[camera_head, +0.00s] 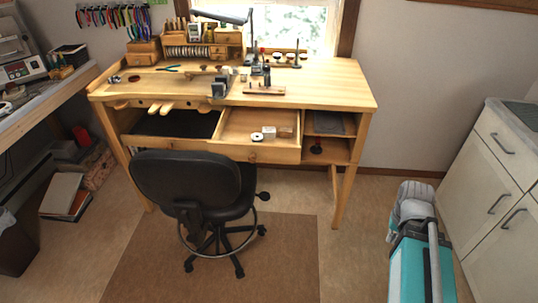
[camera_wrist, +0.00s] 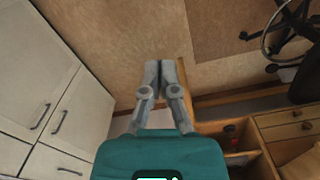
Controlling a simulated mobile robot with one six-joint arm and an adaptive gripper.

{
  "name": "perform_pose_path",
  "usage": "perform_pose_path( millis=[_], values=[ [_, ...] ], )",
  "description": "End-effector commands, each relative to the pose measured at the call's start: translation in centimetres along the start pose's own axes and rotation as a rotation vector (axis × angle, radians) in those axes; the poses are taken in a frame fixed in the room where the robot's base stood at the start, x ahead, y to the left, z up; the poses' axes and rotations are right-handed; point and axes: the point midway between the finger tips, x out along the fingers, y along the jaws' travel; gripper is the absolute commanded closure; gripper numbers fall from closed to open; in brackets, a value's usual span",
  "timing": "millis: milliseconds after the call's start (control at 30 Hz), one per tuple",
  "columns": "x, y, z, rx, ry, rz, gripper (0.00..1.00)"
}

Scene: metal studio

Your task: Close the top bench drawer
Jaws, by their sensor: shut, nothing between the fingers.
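The wooden bench (camera_head: 330,85) stands against the wall in the head view. Its top drawer (camera_head: 252,152), right of the middle under the worktop, is pulled out. My gripper (camera_wrist: 160,68) is shut and empty in the wrist view, above the floor. It is apart from the drawer. Part of the bench (camera_wrist: 262,140) shows at the lower right there, with small-knobbed wooden fronts. My gripper's fingers cannot be made out in the head view.
A black swivel chair (camera_head: 195,190) stands in front of the bench, left of the open drawer, on a brown mat (camera_head: 285,255). White cabinets (camera_head: 495,190) line the right side. The floor between bench and cabinets is open apart from my arm. Tools stand on the worktop.

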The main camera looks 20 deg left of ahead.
Motion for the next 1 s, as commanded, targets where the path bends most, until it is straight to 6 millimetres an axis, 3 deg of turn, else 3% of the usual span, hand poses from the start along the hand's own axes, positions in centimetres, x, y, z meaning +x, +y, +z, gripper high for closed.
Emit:
perform_pose_path(
  millis=[467, 667, 867, 1000],
  values=[
    [0.0, 0.0, 0.0, 0.0, 0.0, 0.0, 1.0],
    [0.4, -1.3, -0.7, 0.01, 0.036, -0.028, 1.0],
    [1.2, -6.4, -3.0, 0.055, 0.158, -0.141, 1.0],
    [1.5, -11.8, -5.2, 0.134, 0.278, -0.29, 1.0]
  ],
)
